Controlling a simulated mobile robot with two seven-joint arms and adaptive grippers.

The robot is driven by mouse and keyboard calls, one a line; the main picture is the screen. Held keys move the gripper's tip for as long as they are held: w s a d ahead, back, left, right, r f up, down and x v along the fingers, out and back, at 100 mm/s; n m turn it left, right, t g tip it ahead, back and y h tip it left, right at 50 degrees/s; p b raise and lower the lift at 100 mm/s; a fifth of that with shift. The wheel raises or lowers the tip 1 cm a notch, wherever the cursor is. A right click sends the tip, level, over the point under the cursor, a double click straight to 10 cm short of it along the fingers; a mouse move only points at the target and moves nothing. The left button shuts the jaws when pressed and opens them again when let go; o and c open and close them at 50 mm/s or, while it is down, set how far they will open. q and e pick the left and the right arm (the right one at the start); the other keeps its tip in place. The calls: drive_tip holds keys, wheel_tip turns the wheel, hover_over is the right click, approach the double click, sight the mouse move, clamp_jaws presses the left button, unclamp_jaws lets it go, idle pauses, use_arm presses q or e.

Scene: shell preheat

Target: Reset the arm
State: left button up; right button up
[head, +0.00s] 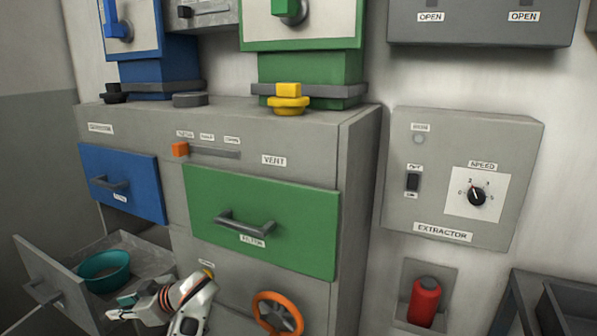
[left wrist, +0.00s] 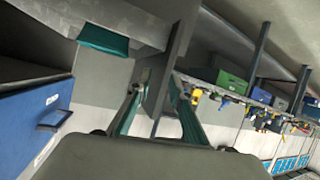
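My left arm comes in at the bottom of the head view, white with a red-ringed wrist. Its left gripper (head: 122,306) is beside the pulled-out grey drawer (head: 50,283). In the left wrist view the two fingers of the left gripper (left wrist: 155,88) stand apart, with the grey drawer front panel (left wrist: 168,70) at or just beyond their tips. I cannot tell whether they touch it. Nothing shows held. A teal bowl (head: 104,270) sits in the open drawer, and a teal patch of it shows in the left wrist view (left wrist: 104,38). My right gripper is not in view.
Above the open drawer are a shut blue drawer (head: 122,183) and a shut green filter drawer (head: 262,222). An orange handwheel (head: 277,313) is right of my arm. The extractor box (head: 462,180), a red cylinder (head: 424,302) and a dark open tray (head: 530,290) are further right.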

use_arm(q)
drive_tip(key=s+d+f+m+t+h, duration=0.35)
drive_tip(key=f+m, duration=0.25)
drive_tip(key=f, duration=0.5)
drive_tip(key=s+d+f+m+t+h, duration=0.2)
drive_tip(key=s+d+f+m+h, duration=0.3)
drive_tip(key=f, duration=0.6)
drive_tip(key=s+d+f+m+t+h, duration=0.1)
drive_tip(key=s+d+m+t+h, duration=0.2)
drive_tip(key=s+d, duration=1.4)
drive_tip(key=s+m+h, duration=0.1)
drive_tip(key=m+h, duration=0.3)
drive_tip(key=m, duration=0.3)
drive_tip(key=shift+s+f+m+p, duration=0.15)
drive_tip(key=shift+s+m+p, duration=0.15)
drive_tip(key=shift+s+m, duration=0.1)
drive_tip(key=shift+a, duration=0.15)
